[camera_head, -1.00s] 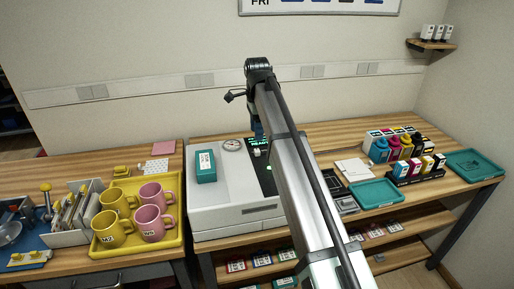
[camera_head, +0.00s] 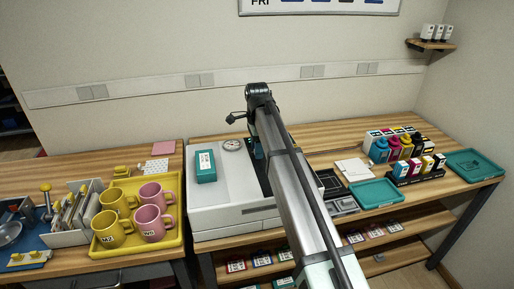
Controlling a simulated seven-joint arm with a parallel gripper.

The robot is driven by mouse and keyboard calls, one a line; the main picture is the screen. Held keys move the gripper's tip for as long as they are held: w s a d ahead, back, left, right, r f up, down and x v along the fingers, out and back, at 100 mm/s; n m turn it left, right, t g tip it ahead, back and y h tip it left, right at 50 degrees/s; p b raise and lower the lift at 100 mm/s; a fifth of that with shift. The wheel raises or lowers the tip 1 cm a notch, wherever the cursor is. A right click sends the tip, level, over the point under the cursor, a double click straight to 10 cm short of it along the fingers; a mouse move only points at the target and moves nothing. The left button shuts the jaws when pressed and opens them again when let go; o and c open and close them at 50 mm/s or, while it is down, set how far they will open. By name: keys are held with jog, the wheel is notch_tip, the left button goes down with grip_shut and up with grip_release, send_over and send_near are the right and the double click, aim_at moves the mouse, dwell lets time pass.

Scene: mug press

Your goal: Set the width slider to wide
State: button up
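A white boxy machine (camera_head: 225,222) stands on the middle of the wooden bench. Its dark control strip on the right side is mostly hidden behind my arm, and I cannot make out the width slider or its setting. My arm reaches over the machine from the lower right. My gripper hangs down behind the arm's end, over or near the dark strip; its fingertips are hidden, so I cannot tell whether it is open or touching anything.
A yellow tray (camera_head: 97,248) with pink and yellow mugs stands at left. Right of the machine are a teal tray (camera_head: 372,194), ink bottles (camera_head: 394,147) and another teal tray (camera_head: 470,165).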

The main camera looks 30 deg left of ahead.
grip_shut()
dwell(0.4)
jog(key=shift+w+d, duration=1.4)
jog(key=shift+w, duration=0.05)
jog(key=shift+c, duration=0.8)
grip_release()
jog(key=shift+d, duration=0.1)
jog(key=o, duration=0.3)
notch_tip(320, 180, up, 14)
jog(key=shift+f, duration=0.1)
